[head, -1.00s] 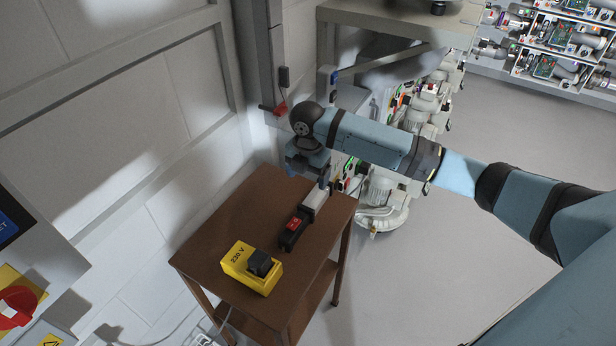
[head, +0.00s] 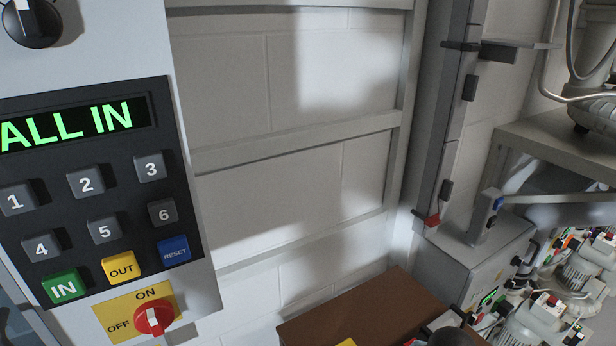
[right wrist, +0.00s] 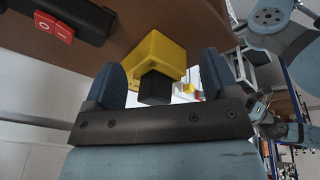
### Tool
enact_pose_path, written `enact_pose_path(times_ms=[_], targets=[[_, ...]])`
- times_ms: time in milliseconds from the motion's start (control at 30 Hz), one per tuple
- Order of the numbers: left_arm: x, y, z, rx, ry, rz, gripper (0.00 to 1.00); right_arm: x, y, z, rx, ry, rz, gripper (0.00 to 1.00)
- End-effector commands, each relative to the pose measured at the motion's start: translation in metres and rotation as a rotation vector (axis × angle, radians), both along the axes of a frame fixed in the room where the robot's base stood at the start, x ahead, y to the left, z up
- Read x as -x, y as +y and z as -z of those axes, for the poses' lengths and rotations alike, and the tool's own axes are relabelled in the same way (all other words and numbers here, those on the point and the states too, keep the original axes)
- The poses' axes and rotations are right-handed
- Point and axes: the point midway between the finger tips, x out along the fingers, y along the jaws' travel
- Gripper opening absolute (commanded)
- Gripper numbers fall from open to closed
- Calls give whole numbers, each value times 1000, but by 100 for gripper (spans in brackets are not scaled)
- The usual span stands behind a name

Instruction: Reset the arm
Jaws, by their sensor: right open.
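The control panel (head: 95,185) fills the left of the head view. Its green display (head: 70,128) reads ALL IN, above number keys, a green IN key (head: 62,288), a yellow OUT key (head: 121,266) and a blue RESET key (head: 174,250). My right gripper (right wrist: 162,78) shows in the right wrist view with its two blue fingers apart and empty. Beyond the fingers is a yellow 230 V box (right wrist: 155,55) with a black plug (right wrist: 156,89), seen between them. I cannot tell whether they touch. My left gripper is not in view.
A brown table (head: 350,305) stands at the bottom of the head view. A black bar with a red switch (right wrist: 52,25) lies on it. A red rotary ON/OFF switch (head: 154,317) is below the keypad. Grey machines (head: 490,265) stand at right.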

Motion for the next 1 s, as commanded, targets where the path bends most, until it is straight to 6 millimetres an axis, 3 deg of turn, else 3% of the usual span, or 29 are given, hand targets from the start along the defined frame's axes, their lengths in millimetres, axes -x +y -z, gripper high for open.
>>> enact_pose_path(times_ms=[33,133,300,767,1000], targets=[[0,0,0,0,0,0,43,17,4,2,-29,6,79,81],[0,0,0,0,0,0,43,44,3,1,-73,8,260,81],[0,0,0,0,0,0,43,88,-12,-4,-125,17,586,81],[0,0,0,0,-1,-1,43,179,-71,-23,-135,8,1236,81],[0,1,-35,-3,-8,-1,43,143,-52,-16,-274,-108,1166,81]])
